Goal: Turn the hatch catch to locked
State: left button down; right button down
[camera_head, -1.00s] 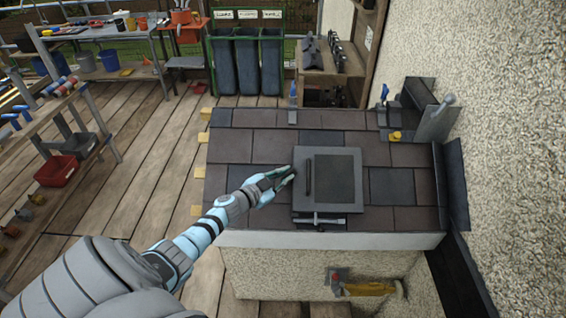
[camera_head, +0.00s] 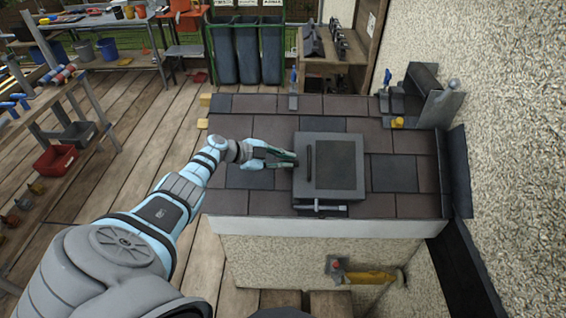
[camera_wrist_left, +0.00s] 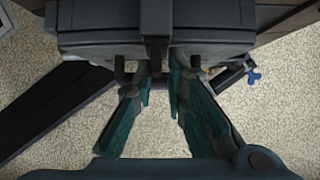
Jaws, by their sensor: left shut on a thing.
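The dark grey roof hatch (camera_head: 340,165) lies closed on the tiled roof, with a black bar handle (camera_head: 309,161) along its left side. My left gripper (camera_head: 293,159) is at the left edge of the hatch, level with its middle. In the left wrist view the hatch edge (camera_wrist_left: 95,32) is right in front of my fingers. A narrow dark post, apparently the hatch catch (camera_wrist_left: 156,22), stands at the middle of this edge. My fingers (camera_wrist_left: 158,72) are closed around its end. Their tips hide most of the contact. My right gripper is not in view.
A blue-handled tool (camera_head: 294,88), a yellow item (camera_head: 398,122) and metal flashing (camera_head: 438,106) are at the roof's back. The rough wall (camera_head: 500,130) bounds the right side.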

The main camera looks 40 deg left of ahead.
pick_arm(q)
jog(key=shift+s+d+f, duration=0.2)
jog(key=shift+d+f, duration=0.05)
jog(key=shift+f, duration=0.15)
jog(key=c, duration=1.7)
grip_release()
jog(key=shift+d, duration=0.1)
jog(key=shift+w+r, duration=0.1)
jog(key=shift+r, duration=0.1)
jog(key=shift+r, duration=0.1)
jog(key=v, duration=1.2)
